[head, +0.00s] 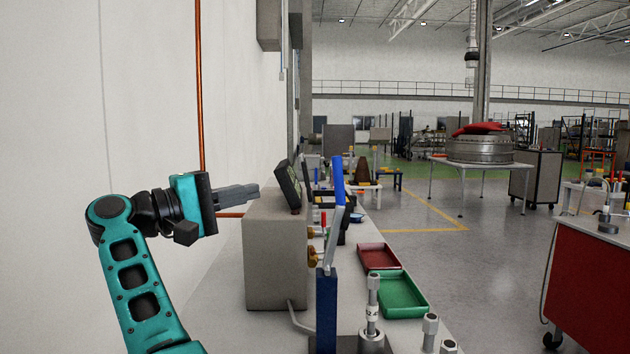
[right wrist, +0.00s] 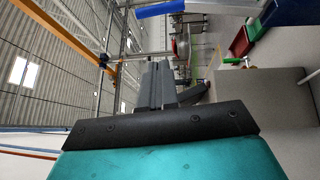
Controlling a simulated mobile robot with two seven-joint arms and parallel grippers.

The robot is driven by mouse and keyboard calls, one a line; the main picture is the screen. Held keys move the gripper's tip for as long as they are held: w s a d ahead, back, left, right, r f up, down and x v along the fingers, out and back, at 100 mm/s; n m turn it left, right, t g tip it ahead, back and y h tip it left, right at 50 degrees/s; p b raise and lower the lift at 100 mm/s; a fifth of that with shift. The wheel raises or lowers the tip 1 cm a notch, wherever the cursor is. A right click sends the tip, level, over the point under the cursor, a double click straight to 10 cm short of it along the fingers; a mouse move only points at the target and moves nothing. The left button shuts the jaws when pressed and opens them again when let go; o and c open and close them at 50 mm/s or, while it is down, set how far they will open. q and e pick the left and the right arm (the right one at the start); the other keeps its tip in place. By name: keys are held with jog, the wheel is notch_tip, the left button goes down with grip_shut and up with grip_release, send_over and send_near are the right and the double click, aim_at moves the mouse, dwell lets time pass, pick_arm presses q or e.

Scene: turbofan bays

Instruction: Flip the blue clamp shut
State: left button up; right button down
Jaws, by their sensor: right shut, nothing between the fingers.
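The blue clamp stands at the front of the bench in the head view, with a blue post (head: 326,312), a grey lever and a blue handle (head: 337,180) pointing up. A blue bar at the top of the right wrist view (right wrist: 160,10) looks like this handle. My right gripper (head: 256,190) is shut and empty. In the head view it is level with the handle and to its left, apart from it, over the grey box. Its closed fingers also show in the right wrist view (right wrist: 158,85). My left gripper is in neither view.
A grey box (head: 270,262) with a dark tilted screen (head: 288,186) stands left of the clamp. Right of it are a red tray (head: 379,257), a green tray (head: 400,305) and a metal fixture (head: 372,300). Open floor (head: 480,270) lies beyond the bench.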

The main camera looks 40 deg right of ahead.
jog(key=s+d+r+p, duration=0.1)
jog(key=s+d+p, duration=0.2)
jog(key=d, duration=0.9)
jog(key=shift+s+d, duration=0.2)
jog(key=shift+s, duration=0.4)
jog(key=shift+d+r, duration=0.1)
